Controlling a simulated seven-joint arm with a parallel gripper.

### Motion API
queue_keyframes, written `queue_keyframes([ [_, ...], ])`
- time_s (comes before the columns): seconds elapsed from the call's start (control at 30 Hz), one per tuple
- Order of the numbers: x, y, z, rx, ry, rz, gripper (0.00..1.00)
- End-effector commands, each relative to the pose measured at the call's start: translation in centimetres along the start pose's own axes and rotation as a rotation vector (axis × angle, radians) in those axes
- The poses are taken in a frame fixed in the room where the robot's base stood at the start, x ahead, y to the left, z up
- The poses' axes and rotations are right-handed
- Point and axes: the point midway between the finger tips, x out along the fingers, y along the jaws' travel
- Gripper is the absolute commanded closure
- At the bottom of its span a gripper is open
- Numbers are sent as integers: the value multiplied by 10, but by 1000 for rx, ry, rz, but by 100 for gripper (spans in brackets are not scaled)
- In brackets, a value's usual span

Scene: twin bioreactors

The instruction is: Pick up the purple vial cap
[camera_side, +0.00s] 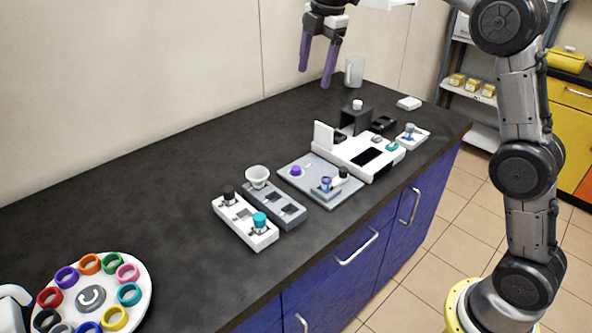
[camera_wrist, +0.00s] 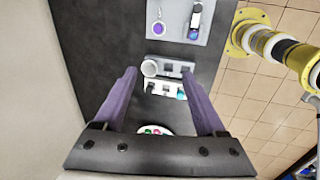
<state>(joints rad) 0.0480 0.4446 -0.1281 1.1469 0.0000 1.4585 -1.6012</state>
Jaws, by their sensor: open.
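The purple vial cap (camera_side: 296,170) sits on the left part of a grey plate (camera_side: 319,191) on the dark bench. It also shows in the wrist view (camera_wrist: 159,28), near the top, on the same plate (camera_wrist: 176,12). My gripper (camera_side: 316,78) is open and empty, high above the bench toward the wall, well apart from the cap. In the wrist view its two purple fingers (camera_wrist: 162,100) stand wide apart with nothing between them. A vial with a purple-blue ring (camera_side: 326,184) stands in a holder on the right part of the plate.
A white device (camera_side: 352,160) with an upright panel stands behind the plate. A grey block with a white cup (camera_side: 257,177) and a white block with a teal-capped vial (camera_side: 260,220) stand to the left. A carousel of coloured rings (camera_side: 116,295) lies front left. Bench between is clear.

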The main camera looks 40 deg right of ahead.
Motion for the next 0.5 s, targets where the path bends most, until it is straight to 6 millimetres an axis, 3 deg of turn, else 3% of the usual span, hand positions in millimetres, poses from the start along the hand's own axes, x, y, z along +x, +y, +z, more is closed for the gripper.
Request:
queue_keyframes([
  [0.1,48,29,5,-35,1,-55,27],
  [0.23,99,49,10,-32,3,-106,27],
  [0.4,155,54,15,-23,6,-177,27],
  [0.5,175,50,16,-20,8,-210,27],
])
